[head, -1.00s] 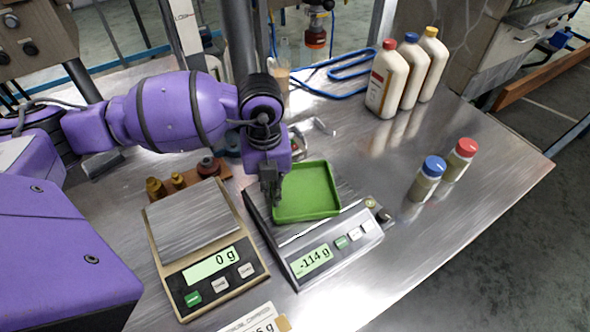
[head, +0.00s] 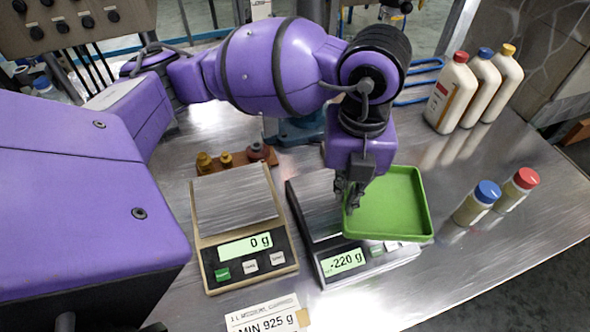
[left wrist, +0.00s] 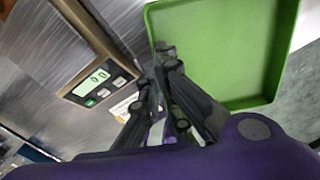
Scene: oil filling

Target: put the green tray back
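The green tray (head: 390,205) is above the right-hand scale (head: 312,200) and covers part of it; it looks lifted clear, and the scale's display reads -220 g. My left gripper (head: 352,200) is shut on the tray's left edge. In the left wrist view the fingers (left wrist: 163,58) meet the rim of the tray (left wrist: 225,50), which looks empty. My right gripper is not in view.
The left-hand scale (head: 237,200) reads 0 g. Brass weights (head: 228,160) stand behind it and a label card (head: 265,315) lies in front. Two small jars (head: 476,203) (head: 517,190) stand right of the tray. Several white bottles (head: 475,88) stand at the back right.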

